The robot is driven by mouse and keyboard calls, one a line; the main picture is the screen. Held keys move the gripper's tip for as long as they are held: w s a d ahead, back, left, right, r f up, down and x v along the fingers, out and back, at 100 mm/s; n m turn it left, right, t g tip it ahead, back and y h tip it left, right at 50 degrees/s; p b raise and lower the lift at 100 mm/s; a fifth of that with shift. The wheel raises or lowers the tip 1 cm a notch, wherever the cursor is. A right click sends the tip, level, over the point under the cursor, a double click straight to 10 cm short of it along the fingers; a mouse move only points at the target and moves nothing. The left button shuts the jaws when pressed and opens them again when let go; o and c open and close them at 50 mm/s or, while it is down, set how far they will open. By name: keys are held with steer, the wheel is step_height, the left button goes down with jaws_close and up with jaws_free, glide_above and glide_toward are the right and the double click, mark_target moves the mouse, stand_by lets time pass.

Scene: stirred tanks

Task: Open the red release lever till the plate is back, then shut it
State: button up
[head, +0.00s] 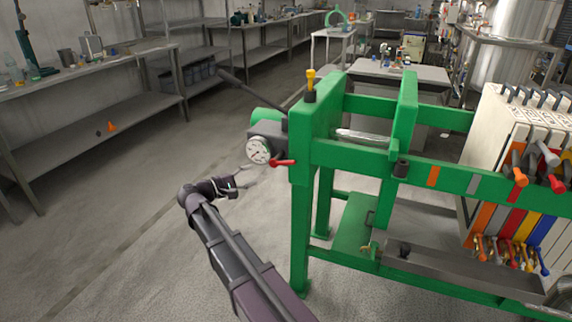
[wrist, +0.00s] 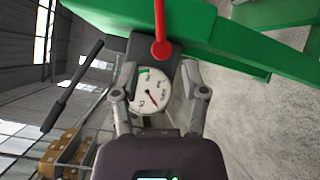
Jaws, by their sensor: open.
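The red release lever (head: 281,162) sticks out to the right beside a round pressure gauge (head: 258,150) on the pump block of a green press. In the wrist view the red lever (wrist: 160,28) points up, its round end just above the gauge (wrist: 150,92). My gripper (head: 233,183) is open and empty, left of and below the lever in the head view. In the wrist view the fingers of my gripper (wrist: 158,70) flank the gauge, short of the lever. The green plate (head: 405,105) stands apart from the pale plate stack (head: 512,135); a silver rod (head: 362,137) shows to its left.
A dark bar (head: 250,88) slants up from the pump block. The press's green frame (head: 302,225) stands right of my arm. Shelving benches (head: 90,90) line the left wall, and the floor between is clear. Several coloured valve handles (head: 510,252) sit at the right.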

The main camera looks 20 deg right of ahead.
mark_target(284, 163)
steer(key=shift+d, duration=0.15)
steer(key=shift+x, duration=6.75)
jaws_close()
